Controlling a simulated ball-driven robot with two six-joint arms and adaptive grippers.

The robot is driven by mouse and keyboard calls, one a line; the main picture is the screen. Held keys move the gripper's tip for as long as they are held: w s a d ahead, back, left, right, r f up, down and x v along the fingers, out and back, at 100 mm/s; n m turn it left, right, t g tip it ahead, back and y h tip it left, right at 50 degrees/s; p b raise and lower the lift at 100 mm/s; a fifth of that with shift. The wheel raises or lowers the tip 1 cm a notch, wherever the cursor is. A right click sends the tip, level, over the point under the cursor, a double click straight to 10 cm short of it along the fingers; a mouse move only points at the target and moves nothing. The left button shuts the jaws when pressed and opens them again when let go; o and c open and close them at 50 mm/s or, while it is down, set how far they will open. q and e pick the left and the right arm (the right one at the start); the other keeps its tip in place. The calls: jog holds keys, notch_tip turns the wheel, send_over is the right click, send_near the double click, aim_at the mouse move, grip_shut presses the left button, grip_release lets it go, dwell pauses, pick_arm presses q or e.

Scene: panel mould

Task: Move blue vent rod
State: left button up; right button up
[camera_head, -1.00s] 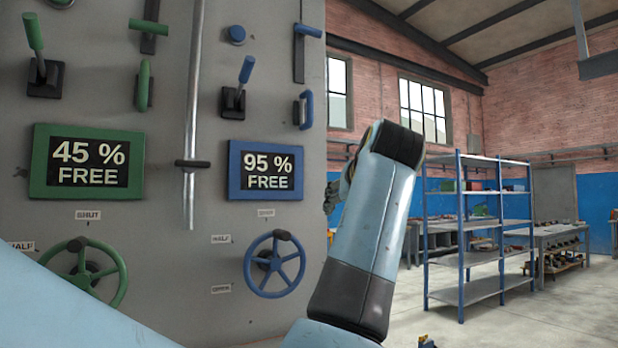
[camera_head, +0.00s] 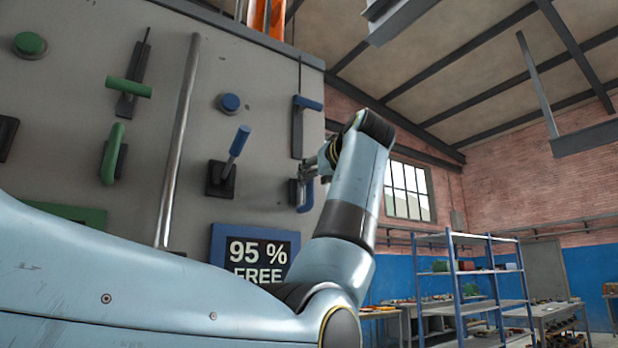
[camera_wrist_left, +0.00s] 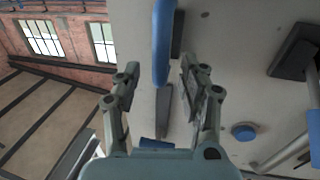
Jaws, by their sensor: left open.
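On the right side of the grey panel, a blue T-shaped handle (camera_head: 308,103) sits on a dark upright slot, with a blue loop handle (camera_head: 306,195) below it. I cannot tell which is the vent rod. My left gripper (camera_head: 314,168) is by the upper part of the loop handle and partly covers it. In the left wrist view, the left gripper (camera_wrist_left: 160,72) is open, its fingers to either side of the line of the blue loop handle (camera_wrist_left: 163,40). Contact cannot be told. The T-handle (camera_wrist_left: 157,145) shows low in that view. My right gripper is not in view.
A blue lever (camera_head: 238,142), a blue button (camera_head: 230,103) and a blue-framed 95 % screen (camera_head: 218,245) are left of the gripper. A steel bar (camera_head: 178,140) and green controls stand further left. Right of the panel is open room, with a blue shelf rack (camera_head: 455,290) behind.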

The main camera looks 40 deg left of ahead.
aim_at(310, 202)
pick_arm(q)
jog(key=x, duration=0.3)
jog(key=shift+w+a+r+p, duration=0.1)
jog(key=shift+a+p, duration=0.05)
jog(key=shift+p, duration=0.25)
jog(key=shift+w+a, duration=0.15)
jog(key=shift+a, duration=0.05)
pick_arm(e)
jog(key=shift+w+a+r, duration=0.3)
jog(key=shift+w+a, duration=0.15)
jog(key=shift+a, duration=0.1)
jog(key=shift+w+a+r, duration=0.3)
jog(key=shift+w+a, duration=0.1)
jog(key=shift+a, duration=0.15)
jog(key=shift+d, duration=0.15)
pick_arm(q)
jog(key=shift+d, duration=0.1)
jog(key=c, duration=0.4)
grip_shut()
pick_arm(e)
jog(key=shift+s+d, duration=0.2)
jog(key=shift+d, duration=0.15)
